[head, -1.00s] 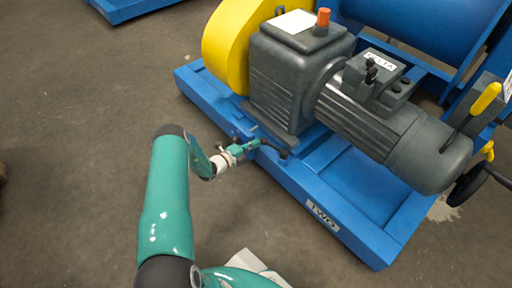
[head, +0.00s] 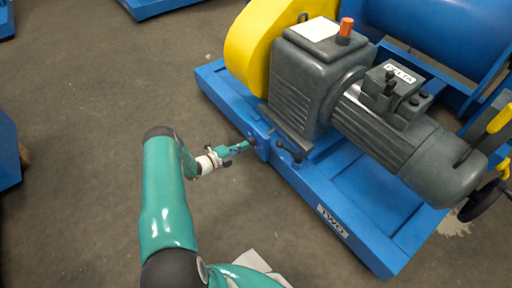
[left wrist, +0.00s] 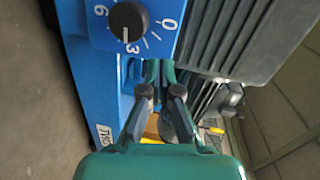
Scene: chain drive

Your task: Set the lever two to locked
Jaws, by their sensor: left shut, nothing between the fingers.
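A lever with a yellow handle (head: 499,118) stands at the right edge, by the motor end. I cannot tell which is lever two; no locked mark is readable. My left gripper (head: 246,145) is shut and empty, pointing at the base's side, left of the dark lever and apart from it. In the left wrist view its fingers (left wrist: 159,72) are close together below a black dial knob (left wrist: 129,21).
The dial plate (left wrist: 158,42) shows numerals, including 0, 3 and 6. The grey gearbox (head: 300,85), motor (head: 400,135) and yellow guard (head: 255,50) rise above the base. A black handwheel (head: 483,202) is at the right.

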